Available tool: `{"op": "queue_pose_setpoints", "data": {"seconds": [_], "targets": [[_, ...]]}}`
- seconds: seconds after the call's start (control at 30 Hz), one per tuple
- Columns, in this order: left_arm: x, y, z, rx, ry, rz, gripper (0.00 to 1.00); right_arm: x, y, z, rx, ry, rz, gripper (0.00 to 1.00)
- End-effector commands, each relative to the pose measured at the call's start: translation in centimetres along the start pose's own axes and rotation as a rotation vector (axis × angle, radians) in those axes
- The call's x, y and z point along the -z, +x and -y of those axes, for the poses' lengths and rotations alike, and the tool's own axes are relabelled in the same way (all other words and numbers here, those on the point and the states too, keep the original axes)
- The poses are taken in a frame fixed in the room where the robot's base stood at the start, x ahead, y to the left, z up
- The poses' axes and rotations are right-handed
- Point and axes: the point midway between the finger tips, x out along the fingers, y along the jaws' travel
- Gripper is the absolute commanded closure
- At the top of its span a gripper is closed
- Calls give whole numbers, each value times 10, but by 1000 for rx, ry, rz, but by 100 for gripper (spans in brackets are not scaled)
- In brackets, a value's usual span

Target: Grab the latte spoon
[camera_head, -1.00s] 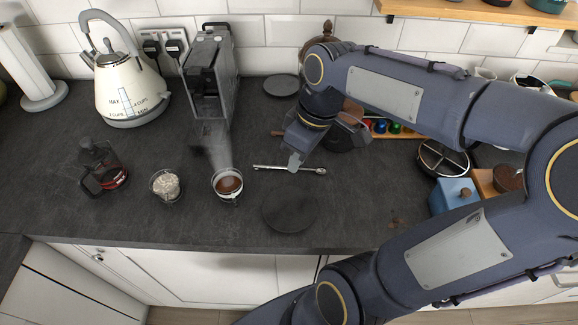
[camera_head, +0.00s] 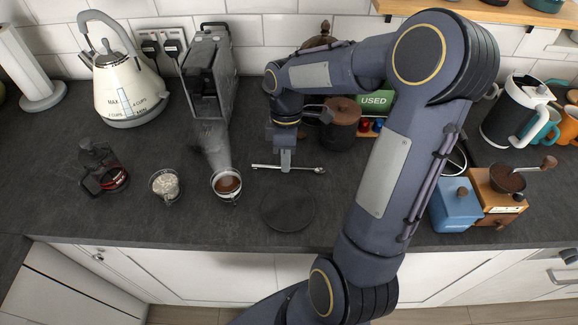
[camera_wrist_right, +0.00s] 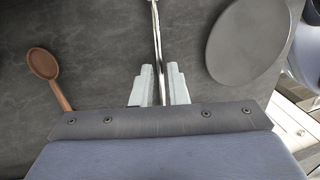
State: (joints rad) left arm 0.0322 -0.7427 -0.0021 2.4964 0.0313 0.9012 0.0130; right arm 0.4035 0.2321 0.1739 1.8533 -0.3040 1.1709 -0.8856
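The latte spoon (camera_head: 306,169), a thin silver metal spoon, lies crosswise on the dark worktop behind a round dark disc. My right gripper (camera_head: 286,163) points down over its middle and covers part of it. In the right wrist view the spoon's shaft (camera_wrist_right: 156,30) runs between the two pale fingers of that gripper (camera_wrist_right: 161,85). A narrow gap shows beside the shaft, so the fingers look open around it. The spoon appears to rest on the worktop. My left gripper is out of view.
The dark disc (camera_head: 288,207) is in front of the spoon. A cup of brown powder (camera_head: 227,185) stands close to its left end. A copper-lidded pot (camera_head: 341,117) stands behind. A wooden spoon (camera_wrist_right: 43,63) lies left in the wrist view. A blue box (camera_head: 455,206) is at right.

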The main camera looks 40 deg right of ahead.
Motion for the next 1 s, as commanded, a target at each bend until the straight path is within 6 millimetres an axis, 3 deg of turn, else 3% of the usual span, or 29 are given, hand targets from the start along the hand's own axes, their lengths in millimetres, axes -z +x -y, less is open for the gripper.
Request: {"op": "queue_pose_setpoints", "data": {"seconds": [0.27,0.4,0.8,1.0], "targets": [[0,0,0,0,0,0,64,0,5,0,-2,1,-1,86],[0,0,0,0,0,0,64,0,5,0,-2,1,-1,100],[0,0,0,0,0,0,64,0,4,0,-2,1,-1,100],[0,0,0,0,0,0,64,1,-8,2,-3,1,-2,100]]}}
